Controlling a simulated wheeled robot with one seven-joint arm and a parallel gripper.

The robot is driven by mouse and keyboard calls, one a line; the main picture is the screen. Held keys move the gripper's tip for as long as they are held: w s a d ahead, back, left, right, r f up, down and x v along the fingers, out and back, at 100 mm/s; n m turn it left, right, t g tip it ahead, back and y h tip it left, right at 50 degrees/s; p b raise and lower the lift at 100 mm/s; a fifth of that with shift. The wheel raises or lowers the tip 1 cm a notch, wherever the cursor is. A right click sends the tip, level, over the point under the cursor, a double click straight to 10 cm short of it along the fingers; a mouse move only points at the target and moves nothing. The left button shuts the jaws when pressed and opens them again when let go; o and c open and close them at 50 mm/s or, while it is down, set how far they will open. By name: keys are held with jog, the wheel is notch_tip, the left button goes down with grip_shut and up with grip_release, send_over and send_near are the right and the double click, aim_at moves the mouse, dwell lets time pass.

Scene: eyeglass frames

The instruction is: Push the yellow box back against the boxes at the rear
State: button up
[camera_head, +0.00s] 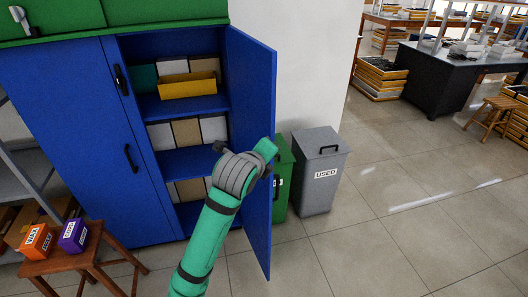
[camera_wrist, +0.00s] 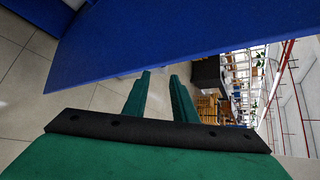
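The yellow box (camera_head: 187,86) sits on the upper shelf of the open blue cabinet, near the shelf's front. Behind it, at the rear of that shelf, stand a dark green box (camera_head: 144,78), a white box (camera_head: 172,67) and a brown box (camera_head: 205,65). Whether the yellow box touches them I cannot tell. My gripper (camera_head: 267,150) is in front of the open cabinet door, to the right of and lower than the yellow box, and well apart from it. In the wrist view my gripper's two green fingers (camera_wrist: 160,80) stand apart with nothing between them.
The open blue door (camera_head: 262,100) is close to my gripper and fills the upper wrist view (camera_wrist: 150,40). Lower shelves hold more boxes (camera_head: 186,131). Green and grey bins (camera_head: 318,175) stand right of the door. A wooden stool (camera_head: 70,260) with two small boxes is at left.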

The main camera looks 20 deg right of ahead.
jog(key=s+a+f+n+t+y, duration=0.1)
jog(key=s+a+f+n+t, duration=0.2)
jog(key=s+a+f+n, duration=0.6)
jog(key=s+a+f+n+t+y, duration=0.1)
jog(key=s+f+n+t+y, duration=0.15)
jog(key=s+f+n, duration=0.7)
jog(key=s+a+f+n+y, duration=0.3)
jog(key=s+a+f+n, duration=0.65)
jog(key=s+n, duration=0.3)
jog(key=s+a+r+y, duration=0.1)
jog(key=s+a, duration=0.2)
jog(key=s, duration=0.4)
jog(key=s+a+r+n, duration=0.1)
jog(key=s+a, duration=0.3)
jog(key=s, duration=0.3)
jog(key=shift+s+r+t+y, duration=0.2)
jog(key=shift+r+t+y, duration=0.15)
jog(key=shift+r, duration=0.05)
jog(key=shift+w, duration=0.1)
